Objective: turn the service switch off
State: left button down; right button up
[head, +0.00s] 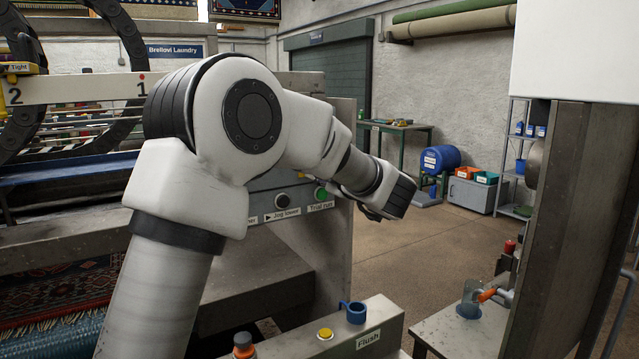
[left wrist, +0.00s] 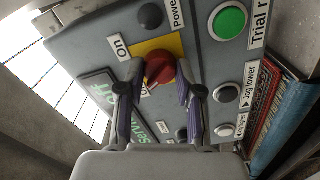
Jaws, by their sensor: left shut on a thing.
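The service switch is a red knob (left wrist: 160,68) on a yellow plate (left wrist: 143,46), on a grey control panel (left wrist: 80,42). In the left wrist view an "On" label (left wrist: 120,47) sits beside the plate, and a green service label lies lower, partly behind a finger. My left gripper (left wrist: 157,76) is shut on the red knob, one finger on each side. The knob's exact pointing direction is hard to tell. In the head view the panel's end with the green button (head: 321,194) shows; my left arm hides the switch. My right gripper is not in view.
Green trial run (left wrist: 229,20) and dark jog lower (left wrist: 227,92) buttons sit close to the right finger. Open floor (head: 430,250) lies to the right.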

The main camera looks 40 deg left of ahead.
pick_arm(q)
jog(key=shift+w+a+r+n+b, duration=0.1)
jog(key=shift+r+n+b, duration=0.1)
jog(key=shift+n+b, duration=0.8)
jog(key=c, duration=1.9)
grip_release()
jog(key=shift+r, duration=0.1)
jog(key=o, duration=0.9)
jog(key=shift+o, duration=1.3)
jog(key=shift+w, duration=0.1)
jog(key=shift+a+f, duration=0.1)
jog(key=shift+f, duration=0.15)
